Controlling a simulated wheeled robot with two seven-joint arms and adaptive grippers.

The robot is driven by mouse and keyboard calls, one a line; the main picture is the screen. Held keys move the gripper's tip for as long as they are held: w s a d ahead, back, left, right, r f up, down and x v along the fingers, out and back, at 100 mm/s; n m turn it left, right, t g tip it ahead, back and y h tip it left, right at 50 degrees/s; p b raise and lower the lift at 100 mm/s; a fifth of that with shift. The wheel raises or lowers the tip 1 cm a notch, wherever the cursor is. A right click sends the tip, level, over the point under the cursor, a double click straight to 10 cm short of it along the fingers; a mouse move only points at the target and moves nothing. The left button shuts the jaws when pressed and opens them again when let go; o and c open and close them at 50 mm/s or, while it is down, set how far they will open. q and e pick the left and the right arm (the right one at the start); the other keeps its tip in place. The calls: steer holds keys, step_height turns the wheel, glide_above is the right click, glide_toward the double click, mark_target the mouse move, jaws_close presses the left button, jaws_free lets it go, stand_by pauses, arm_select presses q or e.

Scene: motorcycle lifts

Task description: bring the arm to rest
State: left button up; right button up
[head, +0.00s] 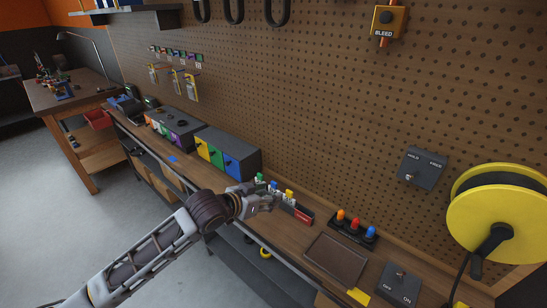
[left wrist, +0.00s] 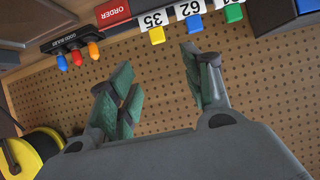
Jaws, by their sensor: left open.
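My left arm comes in from the left in the head view, and its gripper (head: 258,203) is over the narrow wooden bench beside a rack of numbered, coloured tags (head: 284,200). In the left wrist view the left gripper (left wrist: 160,92) has its green-padded fingers spread apart with nothing between them. The same rack shows there, with the word ORDER on its red end (left wrist: 115,14) and a yellow tag (left wrist: 157,36) near the fingers. Contact between gripper and rack cannot be made out. My right gripper is in neither view.
A yellow reel (head: 497,222) is at the far right. Coloured drawer boxes (head: 228,152) stand left. The pegboard (head: 320,100) rises behind.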

arm_select(q)
steer(key=shift+f, duration=0.1)
steer(key=s+a+f+n+g+y, duration=0.35)
steer(key=s+a+f, duration=0.5)
steer(key=s, duration=0.35)
steer(key=s+a+f+n+g+y, duration=0.2)
steer(key=s+a+f+g+y, duration=0.15)
steer(key=s+a+f, duration=0.7)
steer(key=s+d+f, duration=0.1)
steer(key=s+f, duration=0.1)
steer(key=f, duration=1.4)
steer(key=s+d+f, duration=0.2)
steer(key=f, duration=1.3)
steer(key=s+a+f+g, duration=0.1)
steer(key=s+a+f, duration=0.1)
steer(key=s+f, duration=0.8)
steer(key=s+a+f, duration=0.2)
steer(key=s+f, duration=0.8)
steer(key=s, duration=0.2)
steer(key=shift+s+m+g, duration=0.25)
steer(key=shift+m+g, duration=0.1)
steer(key=shift+g, duration=0.05)
